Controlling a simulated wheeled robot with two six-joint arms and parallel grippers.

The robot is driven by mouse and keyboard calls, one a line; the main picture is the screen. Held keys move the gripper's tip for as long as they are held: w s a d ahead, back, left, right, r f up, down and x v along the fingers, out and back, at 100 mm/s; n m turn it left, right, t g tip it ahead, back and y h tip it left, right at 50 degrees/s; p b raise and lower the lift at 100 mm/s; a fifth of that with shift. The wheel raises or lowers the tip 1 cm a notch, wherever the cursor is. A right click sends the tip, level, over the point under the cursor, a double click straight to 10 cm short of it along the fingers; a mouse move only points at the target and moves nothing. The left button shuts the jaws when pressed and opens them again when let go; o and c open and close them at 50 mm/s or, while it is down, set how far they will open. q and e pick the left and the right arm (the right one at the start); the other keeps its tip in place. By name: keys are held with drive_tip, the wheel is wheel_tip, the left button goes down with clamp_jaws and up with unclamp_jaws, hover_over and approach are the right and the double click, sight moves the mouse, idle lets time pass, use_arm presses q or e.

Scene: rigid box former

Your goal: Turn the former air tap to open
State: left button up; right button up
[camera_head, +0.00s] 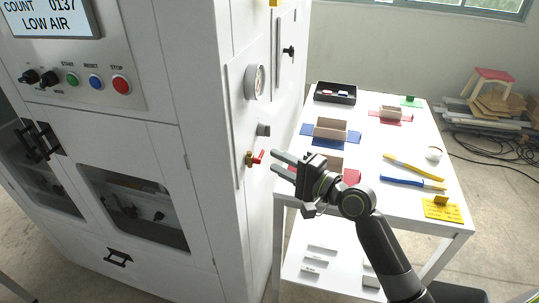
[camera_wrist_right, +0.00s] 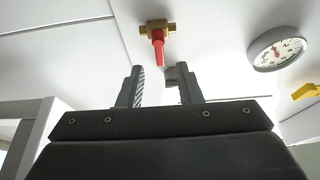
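The air tap is a brass valve with a red lever handle (camera_head: 257,157) on the side panel of the white former. It also shows in the right wrist view, with its brass body (camera_wrist_right: 157,27) against the panel and its red handle (camera_wrist_right: 158,47) pointing toward my gripper. My right gripper (camera_head: 279,162) is open and empty, its fingertips a little to the right of the handle and apart from it. In the right wrist view the two fingers (camera_wrist_right: 160,85) are spread, with the handle just beyond them. My left gripper is not in view.
A round pressure gauge (camera_head: 255,82) sits above the tap on the same panel. The former's screen (camera_head: 48,18) reads LOW AIR. A white table (camera_head: 374,140) with boxes, coloured sheets, brushes and a black tray (camera_head: 335,93) stands to the right, behind my right gripper.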

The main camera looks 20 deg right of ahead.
sight(259, 157)
drive_tip(key=x, duration=0.3)
drive_tip(key=shift+w+a, duration=0.15)
drive_tip(key=shift+w, duration=0.1)
clamp_jaws()
